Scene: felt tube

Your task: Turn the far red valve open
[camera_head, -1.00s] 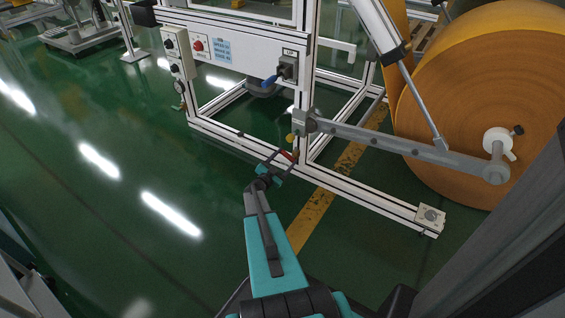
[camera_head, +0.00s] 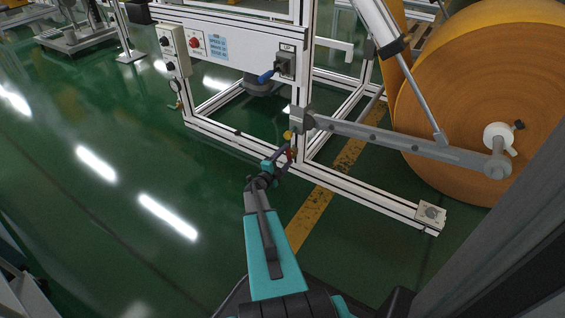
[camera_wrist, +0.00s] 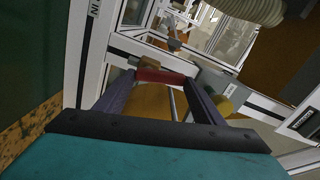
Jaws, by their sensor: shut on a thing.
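The red valve handle (camera_wrist: 160,76) shows in the wrist view as a short red bar lying across between my fingertips. In the head view the valve is small and mostly hidden at the frame's lower post. My gripper (camera_wrist: 155,84) is shut on the red handle, with one dark finger at each end of it. In the head view my gripper (camera_head: 281,160) reaches up to the white frame's post, just below the grey roller arm.
The white machine frame (camera_head: 235,145) stands around the valve. A grey arm (camera_head: 400,143) runs right from the post to a large orange roll (camera_head: 480,95). Green floor (camera_head: 110,220) is open at left.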

